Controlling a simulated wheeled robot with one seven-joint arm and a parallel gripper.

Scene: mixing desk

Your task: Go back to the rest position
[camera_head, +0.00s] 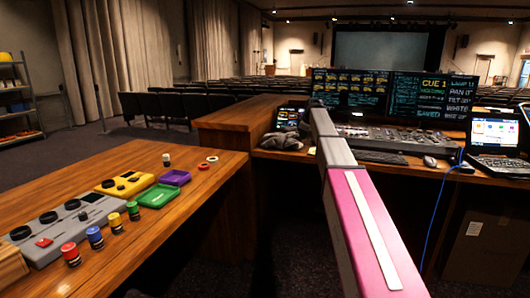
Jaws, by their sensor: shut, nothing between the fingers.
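My arm rises from the lower right of the head view as a pink link with a pale strip, then grey links reaching up in front of the mixing desk (400,160). I cannot make out my gripper or its fingers in this view. No object is seen held by the arm.
Monitors (395,95), a laptop (497,135) and a blue cable (440,205) are at right.

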